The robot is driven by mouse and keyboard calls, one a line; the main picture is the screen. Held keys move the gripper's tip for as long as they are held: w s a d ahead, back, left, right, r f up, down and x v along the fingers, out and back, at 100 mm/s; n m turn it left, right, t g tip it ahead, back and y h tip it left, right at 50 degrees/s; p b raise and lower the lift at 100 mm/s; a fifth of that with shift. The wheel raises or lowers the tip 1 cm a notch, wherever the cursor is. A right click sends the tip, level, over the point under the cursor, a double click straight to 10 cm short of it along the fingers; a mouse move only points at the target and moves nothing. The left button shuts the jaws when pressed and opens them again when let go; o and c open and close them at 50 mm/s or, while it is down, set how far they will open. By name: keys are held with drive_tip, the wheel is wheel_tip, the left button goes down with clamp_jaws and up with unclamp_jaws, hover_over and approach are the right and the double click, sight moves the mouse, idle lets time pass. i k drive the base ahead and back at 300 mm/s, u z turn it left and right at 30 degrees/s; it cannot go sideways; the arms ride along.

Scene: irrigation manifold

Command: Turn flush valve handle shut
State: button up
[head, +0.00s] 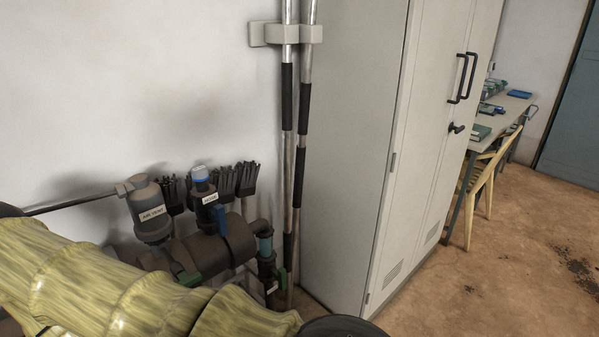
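A pipe manifold (228,245) stands low against the wall at left centre. It carries a grey capped unit (150,212) labelled "AIR VENT" and a dark unit with a blue top (203,190), whose label is too small to read surely. My gripper is not in view; my yellow-sleeved arm covers the lower left and hides part of the manifold.
Two poles (301,150) hang upright in a wall clip (284,33) right of the manifold. Black brush heads (236,180) sit behind it. A tall grey cabinet (385,130) stands close right. Brown floor (500,275) is open beyond, with a wooden chair (484,180) and a desk.

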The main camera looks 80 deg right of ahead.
sight(280, 275)
drive_tip(key=z, duration=2.35)
drive_tip(key=k, duration=0.5)
drive_tip(key=u, duration=1.15)
